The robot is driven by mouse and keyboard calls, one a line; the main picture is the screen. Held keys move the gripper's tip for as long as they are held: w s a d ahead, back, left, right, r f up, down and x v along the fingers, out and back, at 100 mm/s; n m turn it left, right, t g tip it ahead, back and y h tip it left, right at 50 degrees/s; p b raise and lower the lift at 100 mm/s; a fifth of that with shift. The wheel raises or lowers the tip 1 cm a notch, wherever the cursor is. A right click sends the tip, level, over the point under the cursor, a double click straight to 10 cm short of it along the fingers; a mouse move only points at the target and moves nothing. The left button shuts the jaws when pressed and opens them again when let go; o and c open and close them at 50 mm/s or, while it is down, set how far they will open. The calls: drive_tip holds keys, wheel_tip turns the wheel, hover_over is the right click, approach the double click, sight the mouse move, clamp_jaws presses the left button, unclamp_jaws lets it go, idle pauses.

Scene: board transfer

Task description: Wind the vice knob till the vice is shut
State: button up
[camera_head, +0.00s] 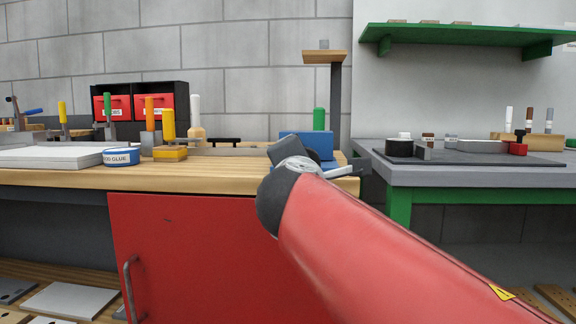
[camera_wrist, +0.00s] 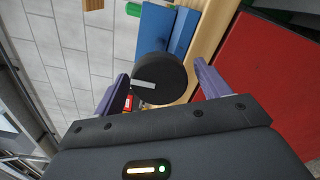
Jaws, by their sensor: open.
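The blue vice (camera_head: 305,136) stands at the right end of the wooden bench, partly hidden behind my arm. It also shows in the wrist view (camera_wrist: 154,32). Its round black knob (camera_wrist: 168,76), with a pale grey stripe across its face, faces my gripper in the wrist view. My gripper (camera_wrist: 161,72) is open, with one finger on either side of the knob. I cannot tell whether the fingers touch it. I cannot clearly tell how wide the gap between the vice jaws is.
The wooden bench top (camera_head: 225,178) holds a blue-labelled glue tin (camera_head: 121,157), clamps and a green-handled tool (camera_head: 319,119). A red cabinet door (camera_head: 190,255) is below. A grey table (camera_head: 470,176) with a dark board stands to the right, under a green shelf (camera_head: 460,36).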

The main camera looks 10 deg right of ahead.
drive_tip(key=shift+s, duration=0.1)
drive_tip(key=v, duration=0.7)
drive_tip(key=shift+s, duration=0.3)
drive_tip(key=shift+a, duration=0.1)
